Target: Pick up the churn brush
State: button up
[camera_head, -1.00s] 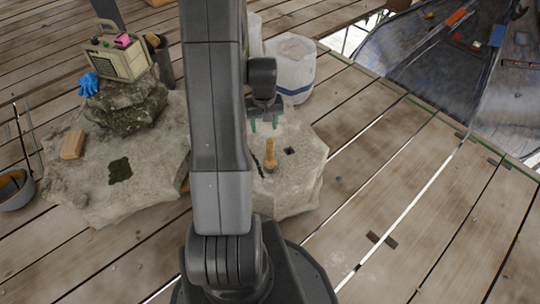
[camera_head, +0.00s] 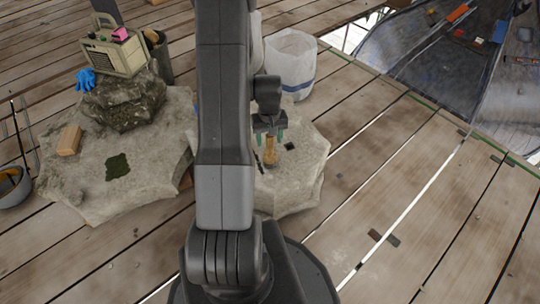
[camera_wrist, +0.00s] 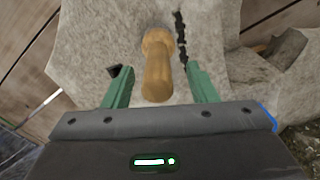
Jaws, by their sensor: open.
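The churn brush (camera_wrist: 157,70) is a wooden piece with a turned handle and a wider collar. In the wrist view it stands out from the pale stone between the two green fingers, with no contact visible. In the head view the brush (camera_head: 270,152) shows on the right-hand stone, just below my gripper (camera_head: 269,138). My gripper, also in the wrist view (camera_wrist: 160,88), is open and empty, its fingers on either side of the handle. The brush's lower end is hard to make out.
A white bucket (camera_head: 291,65) stands behind. At left are a radio (camera_head: 112,52), blue glove (camera_head: 86,79) and wooden block (camera_head: 69,140). Planks at right are mostly clear.

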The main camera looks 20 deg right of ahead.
aim_at(270, 150)
notch_tip(270, 150, down, 4)
jog(key=shift+w+d+r+b, duration=0.1)
jog(key=shift+d+r+b, duration=0.1)
jog(key=shift+b, duration=0.25)
jog(key=shift+r, duration=0.1)
grip_shut()
